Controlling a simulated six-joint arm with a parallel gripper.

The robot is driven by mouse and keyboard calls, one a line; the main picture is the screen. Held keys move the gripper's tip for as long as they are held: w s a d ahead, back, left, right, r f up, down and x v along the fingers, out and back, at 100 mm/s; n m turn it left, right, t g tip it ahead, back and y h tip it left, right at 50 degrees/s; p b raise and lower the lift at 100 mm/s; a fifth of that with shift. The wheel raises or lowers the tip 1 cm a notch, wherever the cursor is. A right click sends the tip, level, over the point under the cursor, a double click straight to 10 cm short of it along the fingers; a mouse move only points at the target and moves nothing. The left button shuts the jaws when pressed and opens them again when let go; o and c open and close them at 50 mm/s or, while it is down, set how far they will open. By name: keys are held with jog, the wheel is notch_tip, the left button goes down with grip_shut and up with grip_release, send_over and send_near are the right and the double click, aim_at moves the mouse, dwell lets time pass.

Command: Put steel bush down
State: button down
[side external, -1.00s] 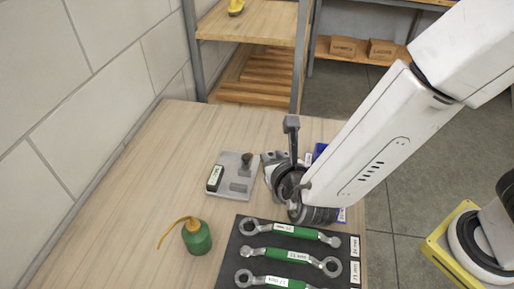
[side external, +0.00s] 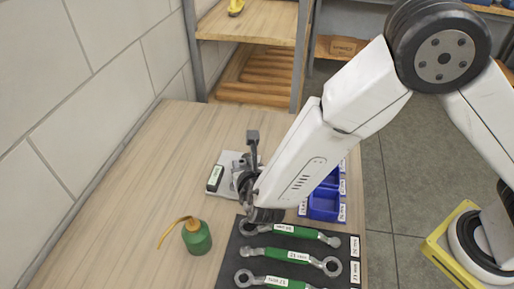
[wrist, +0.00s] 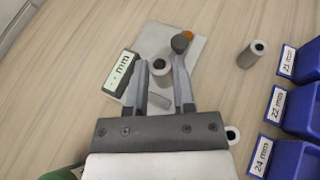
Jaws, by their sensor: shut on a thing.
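In the wrist view my gripper (wrist: 160,68) is shut on a steel bush (wrist: 161,74), a short grey cylinder with a dark bore. It holds the bush over or at the light grey plate (wrist: 198,50); whether they touch I cannot tell. The plate carries a dark labelled block (wrist: 122,72) and a dark-topped post (wrist: 181,42). In the side view my gripper is largely hidden behind my wrist and arm, beside the plate (side external: 226,160). Two other bushes stand on the table, one at upper right (wrist: 252,54) and one partly hidden by my gripper body (wrist: 232,135).
Blue bins (side external: 325,204) labelled by size stand on the right. A wrench tray (side external: 238,250) lies at the front, with a green oil can (side external: 197,238) to its left. The table's left side is clear. A wooden shelf (side external: 262,25) stands behind.

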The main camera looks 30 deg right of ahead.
jog(key=shift+w+a+f, duration=0.1)
jog(key=shift+w+f, duration=0.2)
jog(key=shift+f, duration=1.5)
jog(key=shift+f, duration=0.15)
jog(key=shift+c, duration=2.3)
grip_release()
jog(key=shift+s+r, duration=0.1)
jog(key=shift+r, duration=0.1)
jog(key=v, duration=1.2)
